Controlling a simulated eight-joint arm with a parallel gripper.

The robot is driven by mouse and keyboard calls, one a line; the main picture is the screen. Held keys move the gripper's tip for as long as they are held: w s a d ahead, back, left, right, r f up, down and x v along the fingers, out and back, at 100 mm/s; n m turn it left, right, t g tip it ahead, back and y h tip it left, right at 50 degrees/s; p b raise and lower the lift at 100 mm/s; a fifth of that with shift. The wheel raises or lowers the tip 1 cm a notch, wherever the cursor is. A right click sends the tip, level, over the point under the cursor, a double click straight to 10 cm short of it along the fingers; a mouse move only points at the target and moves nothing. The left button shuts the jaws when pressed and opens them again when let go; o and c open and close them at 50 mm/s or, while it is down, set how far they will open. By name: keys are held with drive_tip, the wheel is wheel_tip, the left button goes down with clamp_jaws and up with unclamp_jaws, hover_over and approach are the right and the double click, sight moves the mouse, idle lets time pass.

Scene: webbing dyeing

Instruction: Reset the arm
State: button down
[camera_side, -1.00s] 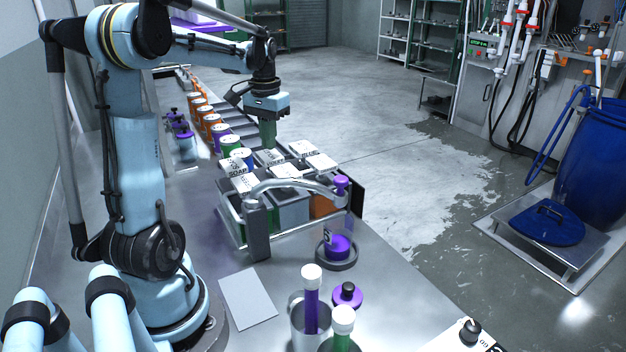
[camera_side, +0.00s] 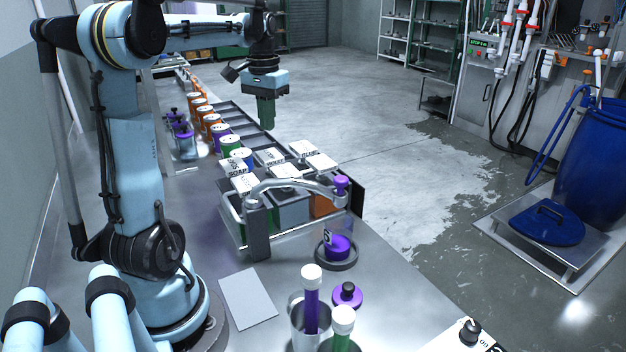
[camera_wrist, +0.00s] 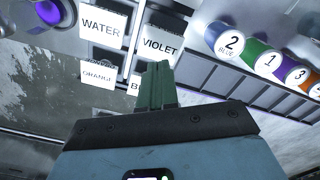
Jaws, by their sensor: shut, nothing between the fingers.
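My gripper (camera_side: 266,113) hangs from the blue arm and points down, in the air beyond the far side of the labelled bins. Its green fingers are shut with nothing between them. In the wrist view the gripper (camera_wrist: 157,72) shows its closed green fingers just below the VIOLET label (camera_wrist: 161,44) in the picture. The bins (camera_side: 292,213) stand in a metal rack with white lid labels, among them SOAP (camera_side: 237,167), WATER, ORANGE and VIOLET.
A row of numbered cans (camera_side: 219,131) and a divided dark tray (camera_side: 243,120) lie along the bench. Open floor lies right of the bench.

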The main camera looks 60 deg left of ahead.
drive_tip(key=shift+r, duration=0.65)
drive_tip(key=w+d+f+m+t, duration=0.25)
drive_tip(key=d+t, duration=0.25)
drive_tip(key=d, duration=0.9)
drive_tip(key=w+d+f+m+t, duration=0.1)
drive_tip(key=d+m+t, duration=0.3)
drive_tip(key=d, duration=1)
drive_tip(key=s+f+g, duration=0.1)
drive_tip(key=s+f, duration=0.1)
drive_tip(key=s+f+g, duration=0.1)
drive_tip(key=f, duration=0.1)
drive_tip(key=shift+s+f+n, duration=0.15)
drive_tip(key=shift+s+n, duration=0.1)
drive_tip(key=shift+s, duration=0.1)
